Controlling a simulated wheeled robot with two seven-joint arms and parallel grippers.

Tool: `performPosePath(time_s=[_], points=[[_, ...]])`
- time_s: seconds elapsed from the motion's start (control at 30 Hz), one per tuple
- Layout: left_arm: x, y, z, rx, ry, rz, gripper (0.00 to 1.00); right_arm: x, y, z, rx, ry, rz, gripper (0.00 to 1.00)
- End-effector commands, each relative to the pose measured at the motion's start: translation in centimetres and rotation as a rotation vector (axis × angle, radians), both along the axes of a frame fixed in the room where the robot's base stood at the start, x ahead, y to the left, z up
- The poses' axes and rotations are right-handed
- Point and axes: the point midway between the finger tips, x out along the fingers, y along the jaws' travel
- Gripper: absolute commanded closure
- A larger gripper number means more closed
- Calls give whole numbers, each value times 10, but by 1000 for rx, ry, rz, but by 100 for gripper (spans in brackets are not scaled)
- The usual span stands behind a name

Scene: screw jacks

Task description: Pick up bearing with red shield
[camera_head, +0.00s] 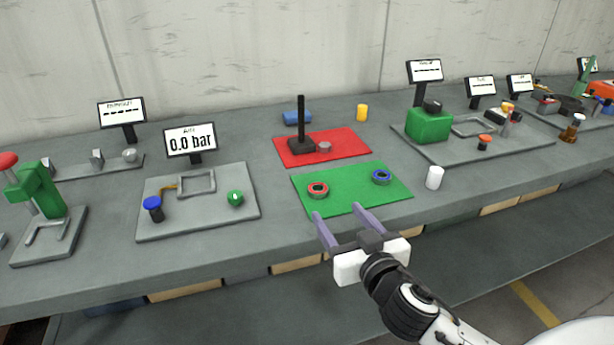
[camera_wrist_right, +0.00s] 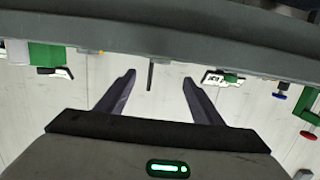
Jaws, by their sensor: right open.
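The bearing with the red shield (camera_head: 318,189) lies flat on the left part of the green mat (camera_head: 350,197). A bearing with a blue shield (camera_head: 382,177) lies on the right part of the same mat. My right gripper (camera_head: 336,213) is open and empty at the front edge of the green mat, nearer to me than the red-shielded bearing and apart from it. In the right wrist view its two fingers (camera_wrist_right: 158,82) are spread with nothing between them, and neither bearing can be made out there. My left gripper is not in view.
A red mat (camera_head: 345,147) behind holds a black post on a block (camera_head: 301,130) and a small grey disc. A white cylinder (camera_head: 434,177) stands right of the green mat. A pressure station (camera_head: 200,212) stands left, a green block station (camera_head: 430,125) right. The bench front edge is close.

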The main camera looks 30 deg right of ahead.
Motion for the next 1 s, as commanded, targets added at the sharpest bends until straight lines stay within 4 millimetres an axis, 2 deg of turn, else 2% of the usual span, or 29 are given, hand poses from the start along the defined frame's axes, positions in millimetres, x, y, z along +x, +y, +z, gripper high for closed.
performPosePath(time_s=[0.17,0.3,0.53,0.73,0.83,1.0], points=[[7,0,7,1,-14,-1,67,24,-7,0,-3,-7,-2,39],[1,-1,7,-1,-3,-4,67,41,-10,-4,-2,-5,-2,39],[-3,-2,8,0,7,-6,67,59,-14,-7,-2,-4,-1,39],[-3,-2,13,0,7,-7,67,87,-20,-12,-1,-4,-1,39],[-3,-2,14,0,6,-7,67,95,-23,-14,-1,-3,-2,39],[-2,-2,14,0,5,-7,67,98,-23,-16,1,-1,-1,39]])
